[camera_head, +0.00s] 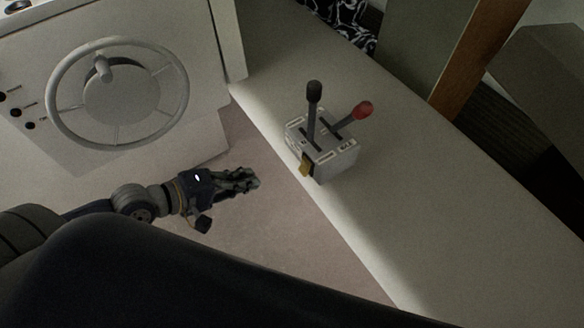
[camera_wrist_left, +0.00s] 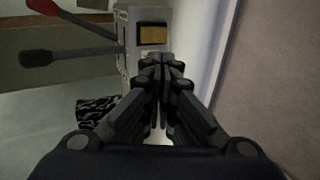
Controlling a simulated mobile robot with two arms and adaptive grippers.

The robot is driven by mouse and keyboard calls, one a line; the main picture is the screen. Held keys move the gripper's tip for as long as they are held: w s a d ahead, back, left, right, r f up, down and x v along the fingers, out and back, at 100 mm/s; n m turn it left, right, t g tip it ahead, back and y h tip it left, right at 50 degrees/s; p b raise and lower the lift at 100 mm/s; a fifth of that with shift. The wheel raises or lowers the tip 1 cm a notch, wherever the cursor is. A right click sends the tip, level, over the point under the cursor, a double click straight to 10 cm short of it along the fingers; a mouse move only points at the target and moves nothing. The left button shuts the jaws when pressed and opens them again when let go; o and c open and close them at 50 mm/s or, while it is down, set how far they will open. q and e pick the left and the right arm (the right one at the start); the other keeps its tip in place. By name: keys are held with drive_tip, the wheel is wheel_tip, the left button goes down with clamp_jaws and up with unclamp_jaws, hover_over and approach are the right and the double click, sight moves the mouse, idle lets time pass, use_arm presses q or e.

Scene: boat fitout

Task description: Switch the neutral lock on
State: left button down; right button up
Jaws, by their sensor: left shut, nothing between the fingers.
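The control box (camera_head: 333,158) is a light grey unit on the white ledge, with a black-knobbed lever (camera_head: 313,98) and a red-knobbed lever (camera_head: 358,113). A yellow-brown rocker (camera_head: 307,165), which looks like the neutral lock switch, sits on its side facing my left gripper. In the left wrist view the rocker (camera_wrist_left: 153,34) shows in a dark frame, just beyond the fingertips. My left gripper (camera_head: 256,181) is shut and empty, to the left of the box and apart from it in the head view. Which way the rocker is set is hard to tell. My right gripper is not in view.
A steering wheel (camera_head: 117,93) stands on a white console at the upper left, with small knobs beside it. The white ledge (camera_head: 420,215) runs diagonally past the box. A wooden post (camera_head: 478,60) rises behind. The floor around my left gripper is clear.

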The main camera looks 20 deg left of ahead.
sight(300, 167)
use_arm(q)
drive_tip(key=x, duration=1.2)
drive_tip(key=shift+w+d+f, duration=0.1)
drive_tip(key=shift+w+d, duration=0.15)
drive_tip(key=shift+w+d+f, duration=0.3)
drive_tip(key=shift+w+d, duration=0.05)
drive_tip(key=shift+w, duration=0.1)
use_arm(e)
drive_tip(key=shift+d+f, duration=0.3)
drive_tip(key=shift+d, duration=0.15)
use_arm(q)
drive_tip(key=shift+f+b, duration=0.1)
drive_tip(key=shift+b, duration=0.25)
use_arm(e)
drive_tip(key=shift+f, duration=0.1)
